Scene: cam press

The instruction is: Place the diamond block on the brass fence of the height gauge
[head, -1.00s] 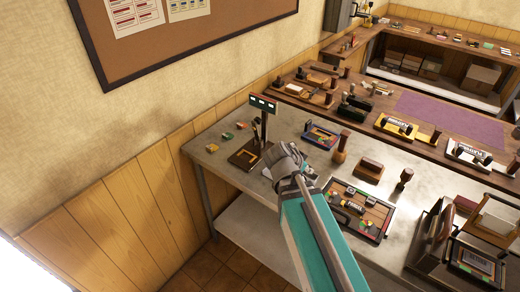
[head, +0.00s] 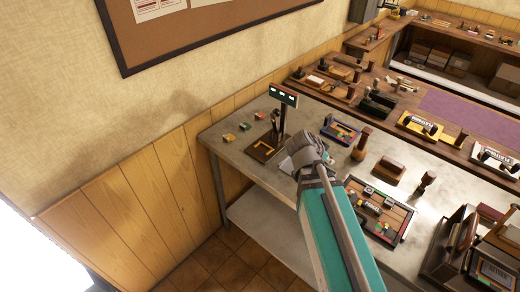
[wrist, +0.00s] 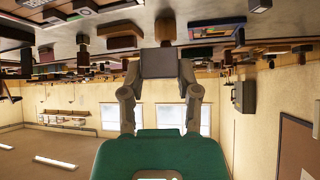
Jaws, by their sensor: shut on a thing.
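The height gauge (head: 284,98) stands near the bench's left end in the head view, with a dark post, a lit display and a brown base. Its yellow L-shaped brass fence (head: 265,148) lies on the base. My gripper (head: 300,160) is just right of that base and hides part of the bench. In the wrist view, which is upside down, the fingers close on a dark squarish block (wrist: 158,62). I take it for the diamond block; its diamond shape and markings cannot be made out. In the head view my gripper hides it.
Small coloured blocks (head: 243,126) lie left of the gauge. A blue-edged tray (head: 341,132), a wooden stamp (head: 362,144) and a larger dark tray (head: 378,210) stand to the right. A cork board (head: 200,30) hangs on the wall behind.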

